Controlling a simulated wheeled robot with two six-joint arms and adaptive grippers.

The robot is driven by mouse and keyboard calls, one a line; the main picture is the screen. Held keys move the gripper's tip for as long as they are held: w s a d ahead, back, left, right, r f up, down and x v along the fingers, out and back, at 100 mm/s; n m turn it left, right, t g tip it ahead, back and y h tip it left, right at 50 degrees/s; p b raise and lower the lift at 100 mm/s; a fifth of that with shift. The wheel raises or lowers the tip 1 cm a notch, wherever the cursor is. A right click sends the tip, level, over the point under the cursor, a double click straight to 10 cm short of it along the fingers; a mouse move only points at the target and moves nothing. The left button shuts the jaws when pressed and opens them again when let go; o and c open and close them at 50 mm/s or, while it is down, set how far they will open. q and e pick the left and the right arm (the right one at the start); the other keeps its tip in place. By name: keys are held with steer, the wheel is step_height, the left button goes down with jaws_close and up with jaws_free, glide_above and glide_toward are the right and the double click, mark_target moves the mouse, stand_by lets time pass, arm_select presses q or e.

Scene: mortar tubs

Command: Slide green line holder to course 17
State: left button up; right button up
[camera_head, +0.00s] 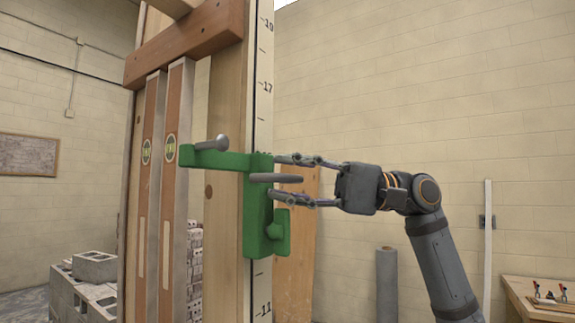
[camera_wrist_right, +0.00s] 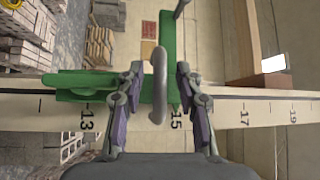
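The green line holder (camera_head: 257,205) sits on the white numbered face of the upright wooden pole (camera_head: 262,120). Its arm reaches left and carries a grey bolt. In the right wrist view the holder (camera_wrist_right: 172,50) spans from about 13 to near 15, below the 17 mark (camera_wrist_right: 244,117). A grey handle (camera_wrist_right: 158,85) sticks out from it. My right gripper (camera_head: 306,180) has one finger above the handle and one below, with gaps visible on both sides in the right wrist view (camera_wrist_right: 160,95). It is open. My left gripper is out of view.
Two spirit levels (camera_head: 170,145) hang left of the pole under a wooden crosspiece (camera_head: 185,42). Grey blocks (camera_head: 95,267) stand at lower left. A workbench (camera_head: 535,292) is at lower right. The pole face above the holder looks clear up to 19.

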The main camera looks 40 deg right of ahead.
steer(key=shift+a, duration=0.25)
steer(key=shift+c, duration=0.2)
jaws_close()
steer(key=shift+r, duration=0.1)
